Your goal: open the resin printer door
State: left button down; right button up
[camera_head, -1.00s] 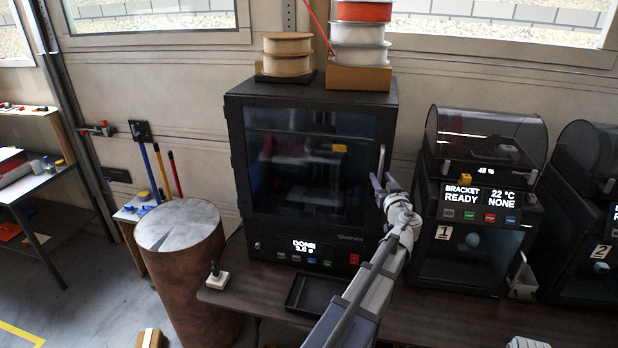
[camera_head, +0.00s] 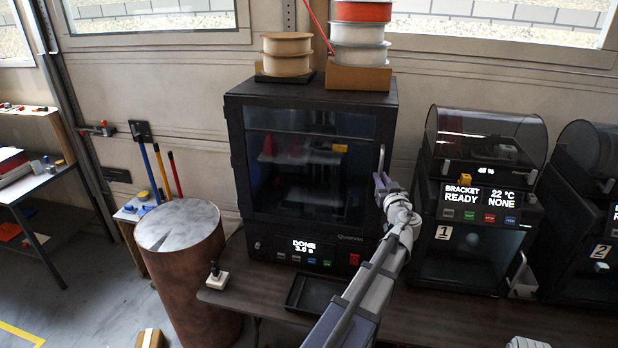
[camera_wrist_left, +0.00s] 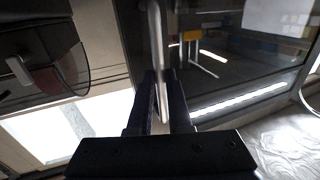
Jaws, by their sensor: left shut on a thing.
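The large black printer (camera_head: 311,190) stands on the bench. Its dark glass door (camera_head: 300,175) looks closed, with a pale vertical handle (camera_head: 381,158) at the right edge. My left gripper (camera_head: 379,178) is at the handle's lower part and is shut on it. In the left wrist view the handle (camera_wrist_left: 157,45) runs between the two dark fingers of the left gripper (camera_wrist_left: 162,78), with the door glass to the right. The screen (camera_head: 304,246) reads DONE. My right gripper is not in view.
Two smaller printers, marked 1 (camera_head: 480,190) and 2 (camera_head: 590,220), stand to the right, close to my left arm. Filament spools (camera_head: 360,32) sit on top of the large printer. A black tray (camera_head: 313,294) lies before it, and a drum (camera_head: 180,255) stands to the left.

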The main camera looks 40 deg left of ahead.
pick_arm(q)
jog(key=shift+s, duration=0.2)
jog(key=shift+s+d, duration=0.35)
jog(key=shift+s, duration=0.45)
jog(key=shift+s+d, duration=0.3)
jog(key=shift+s, duration=0.5)
jog(key=shift+s+d, duration=0.35)
jog(key=shift+s, duration=0.45)
jog(key=shift+s, duration=0.1)
jog(key=shift+s+d, duration=0.25)
jog(key=shift+s, duration=0.6)
jog(key=shift+s+d, duration=0.3)
jog(key=shift+s, duration=0.5)
jog(key=shift+s+d, duration=0.25)
jog(key=shift+s, duration=0.6)
jog(key=shift+s, duration=0.1)
jog(key=shift+s+d, duration=0.25)
jog(key=shift+s, duration=1.05)
jog(key=shift+s+d, duration=0.25)
jog(key=shift+s, duration=1.05)
